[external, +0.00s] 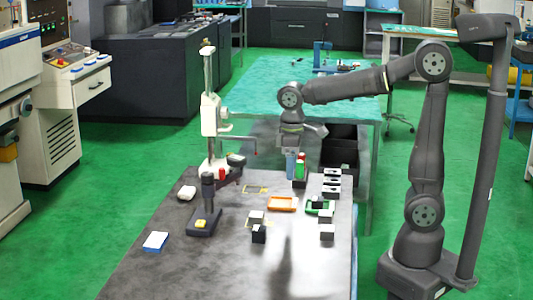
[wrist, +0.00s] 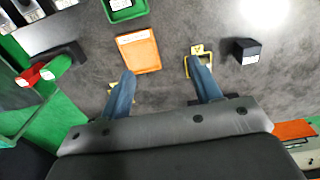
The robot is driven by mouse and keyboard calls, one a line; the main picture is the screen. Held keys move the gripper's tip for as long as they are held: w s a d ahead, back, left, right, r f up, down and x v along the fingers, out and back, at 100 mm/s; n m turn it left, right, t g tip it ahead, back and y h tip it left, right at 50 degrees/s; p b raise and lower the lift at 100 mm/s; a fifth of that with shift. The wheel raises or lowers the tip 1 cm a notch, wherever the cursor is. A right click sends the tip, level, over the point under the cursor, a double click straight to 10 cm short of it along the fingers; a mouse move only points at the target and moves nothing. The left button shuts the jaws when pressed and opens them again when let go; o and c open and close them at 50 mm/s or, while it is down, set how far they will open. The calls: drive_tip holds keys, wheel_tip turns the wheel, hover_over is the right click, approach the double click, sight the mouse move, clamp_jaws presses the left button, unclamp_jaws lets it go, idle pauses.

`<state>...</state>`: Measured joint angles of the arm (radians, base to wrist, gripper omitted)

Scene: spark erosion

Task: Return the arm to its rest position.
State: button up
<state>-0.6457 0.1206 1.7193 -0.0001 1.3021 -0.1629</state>
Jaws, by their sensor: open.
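My gripper (external: 290,165) hangs from my outstretched arm above the far part of the dark work table (external: 190,255), pointing down. In the wrist view, its two blue fingers (wrist: 165,82) are spread wide apart with nothing between them. The gripper is clear of the table top in the external view. An orange tray (external: 282,204) lies on the table in front of it and also shows beyond the left finger in the wrist view (wrist: 138,52).
A height gauge (external: 208,115) stands left of my gripper. Green and red items (wrist: 45,72) stand near the table edge. A green tray (external: 319,206), several small blocks (external: 331,180), a black block (wrist: 245,50) and a yellow-marked frame (wrist: 198,62) lie around. The table's front is mostly bare.

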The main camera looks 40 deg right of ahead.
drive_tip(key=shift+n, duration=0.5)
drive_tip(key=s+f, duration=0.1)
drive_tip(key=s, duration=0.4)
drive_tip(key=s+f, duration=0.1)
drive_tip(key=s, duration=0.5)
drive_tip(key=s+f, duration=0.1)
drive_tip(key=s, duration=0.4)
drive_tip(key=shift+s+f, duration=0.15)
drive_tip(key=shift+s, duration=0.2)
drive_tip(key=shift+s+a+f, duration=0.4)
drive_tip(key=shift+a+f, duration=0.05)
drive_tip(key=shift+a, duration=0.15)
drive_tip(key=shift+o, duration=0.2)
